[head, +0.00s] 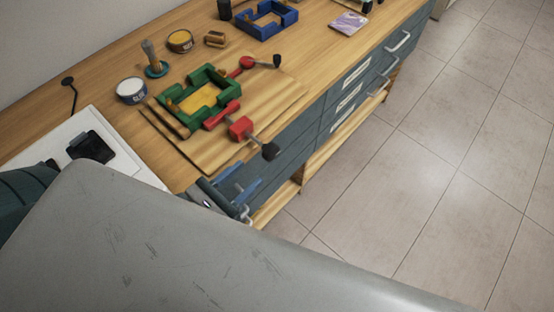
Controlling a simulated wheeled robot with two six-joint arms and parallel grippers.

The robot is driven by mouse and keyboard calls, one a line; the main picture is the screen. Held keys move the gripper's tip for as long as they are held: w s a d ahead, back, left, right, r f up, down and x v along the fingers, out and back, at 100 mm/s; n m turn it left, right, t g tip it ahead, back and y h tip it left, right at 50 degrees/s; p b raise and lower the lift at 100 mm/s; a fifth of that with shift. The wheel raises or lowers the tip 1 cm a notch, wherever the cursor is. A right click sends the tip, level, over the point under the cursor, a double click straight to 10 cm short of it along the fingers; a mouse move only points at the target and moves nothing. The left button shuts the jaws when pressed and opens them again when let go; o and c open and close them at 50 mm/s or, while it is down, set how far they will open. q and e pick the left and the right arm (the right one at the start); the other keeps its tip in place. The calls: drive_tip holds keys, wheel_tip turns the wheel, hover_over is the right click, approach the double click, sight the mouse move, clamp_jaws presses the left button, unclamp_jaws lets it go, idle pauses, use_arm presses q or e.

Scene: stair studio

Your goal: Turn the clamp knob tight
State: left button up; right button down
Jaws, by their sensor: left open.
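A green frame-like fixture (199,94) lies on a wooden board on the bench, with a yellowish piece inside it. Two red clamps sit at its right side. The far red clamp (247,63) has a black knob (277,61) at its right end. The near red clamp (241,128) has a rod ending in a black knob (270,151) out past the bench's front edge. My left gripper (243,178), with blue fingers, is open below and left of the near knob, apart from it. My grey arm link hides the area behind it. My right gripper is not seen.
The board (175,151) lies on the bench top. Two labelled tins (131,91) (180,41), a brush-like tool (154,62), a blue fixture (265,20) and a purple packet (348,22) stand around. Drawer handles (398,41) jut from the front. The tiled floor (440,170) is clear.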

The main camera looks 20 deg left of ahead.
sight(274, 148)
use_arm(q)
drive_tip(key=p+x, duration=0.2)
drive_tip(key=x, duration=0.2)
drive_tip(key=p+x, duration=0.3)
drive_tip(key=x, duration=0.2)
drive_tip(key=shift+w+a+f, duration=0.1)
drive_tip(key=shift+w, duration=0.2)
drive_tip(key=shift+w+f+p, duration=0.1)
drive_tip(key=shift+w+p, duration=0.2)
drive_tip(key=shift+w, duration=0.2)
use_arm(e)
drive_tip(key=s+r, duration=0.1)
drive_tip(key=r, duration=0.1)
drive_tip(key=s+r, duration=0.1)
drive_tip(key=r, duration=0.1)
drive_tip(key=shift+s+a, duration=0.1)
use_arm(q)
drive_tip(key=shift+f, duration=0.1)
drive_tip(key=c, duration=0.8)
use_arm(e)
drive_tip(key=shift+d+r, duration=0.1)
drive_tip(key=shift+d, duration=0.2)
